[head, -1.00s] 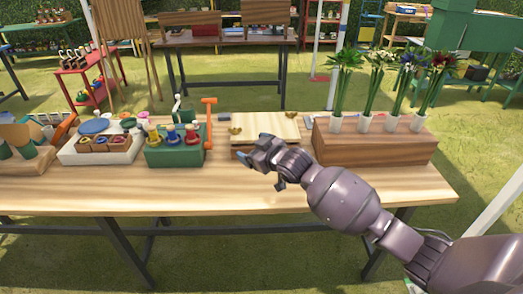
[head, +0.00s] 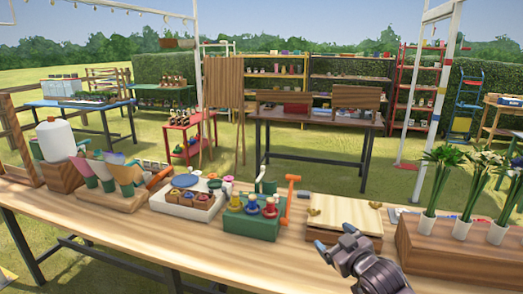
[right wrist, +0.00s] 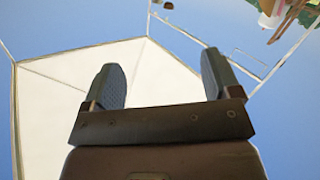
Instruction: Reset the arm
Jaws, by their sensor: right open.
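My right gripper (head: 334,240) shows at the bottom of the head view, in front of the wooden box with a light lid (head: 345,216) on the table. In the right wrist view its two fingers (right wrist: 162,66) stand wide apart, with nothing between them. Only the gripper and wrist end of the right arm show in the head view. My left gripper is not in view.
The long wooden table (head: 240,252) holds a green holder (head: 252,224), a white tray (head: 170,210), a white jug (head: 56,139) and a brown box (head: 455,245) with potted flowers. The table's front strip is clear left of my gripper.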

